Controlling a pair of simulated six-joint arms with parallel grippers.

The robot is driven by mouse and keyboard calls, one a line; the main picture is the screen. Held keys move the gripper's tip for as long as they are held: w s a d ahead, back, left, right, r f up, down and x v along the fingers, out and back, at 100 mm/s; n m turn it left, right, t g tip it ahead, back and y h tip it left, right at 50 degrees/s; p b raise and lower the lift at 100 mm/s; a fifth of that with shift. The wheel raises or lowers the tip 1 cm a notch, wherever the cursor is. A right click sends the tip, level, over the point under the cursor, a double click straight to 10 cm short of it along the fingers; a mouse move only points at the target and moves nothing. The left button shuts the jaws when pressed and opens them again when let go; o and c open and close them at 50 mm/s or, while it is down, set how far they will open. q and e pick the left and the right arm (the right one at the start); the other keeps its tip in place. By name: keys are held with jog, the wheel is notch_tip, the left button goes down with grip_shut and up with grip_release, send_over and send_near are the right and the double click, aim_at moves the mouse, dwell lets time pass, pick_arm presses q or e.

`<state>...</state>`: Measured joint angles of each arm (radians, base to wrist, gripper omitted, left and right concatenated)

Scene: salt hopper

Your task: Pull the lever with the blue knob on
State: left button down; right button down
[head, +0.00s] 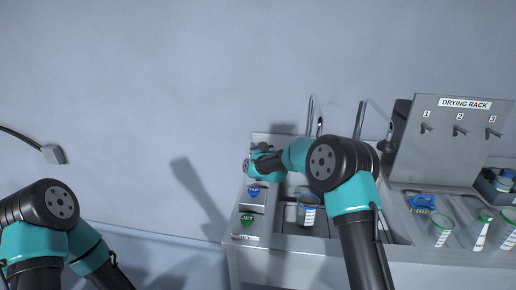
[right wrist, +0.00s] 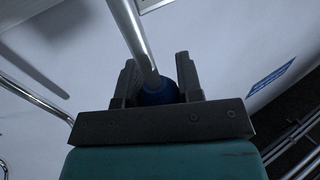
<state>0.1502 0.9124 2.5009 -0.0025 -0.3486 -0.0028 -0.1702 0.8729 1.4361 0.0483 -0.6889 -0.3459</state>
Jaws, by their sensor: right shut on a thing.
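The blue knob (right wrist: 158,92) sits on the end of a metal lever rod (right wrist: 130,30) in the right wrist view. My right gripper (right wrist: 157,72) is shut on the knob, with one finger on each side of it. In the head view my right gripper (head: 262,160) is at the far left end of the sink unit, above the blue TAP label (head: 253,191). The arm and gripper hide the knob there. My left arm is at the lower left, and its gripper is out of view.
A green JET label (head: 247,220) lies in front of the TAP label. A jar (head: 307,211) stands in the sink basin. A drying rack (head: 448,140) with several pegs stands at the right. A blue brush (head: 422,204) and several glasses are below it.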

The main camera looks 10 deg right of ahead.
jog(key=shift+s+a, duration=0.2)
jog(key=shift+s, duration=0.3)
jog(key=shift+s+a, duration=0.15)
jog(key=shift+s, duration=0.3)
jog(key=shift+s+a+n+t, duration=0.15)
jog(key=shift+s+n+t, duration=0.25)
jog(key=shift+s+t, duration=0.25)
jog(key=shift+w, duration=0.15)
jog(key=c, duration=0.8)
grip_release()
jog(key=s+a+r, duration=0.1)
jog(key=s, duration=0.4)
jog(key=s+a+r, duration=0.1)
jog(key=s+r, duration=0.1)
jog(key=s, duration=0.3)
jog(key=s+r, duration=0.2)
jog(key=s, duration=0.4)
jog(key=shift+a, duration=0.4)
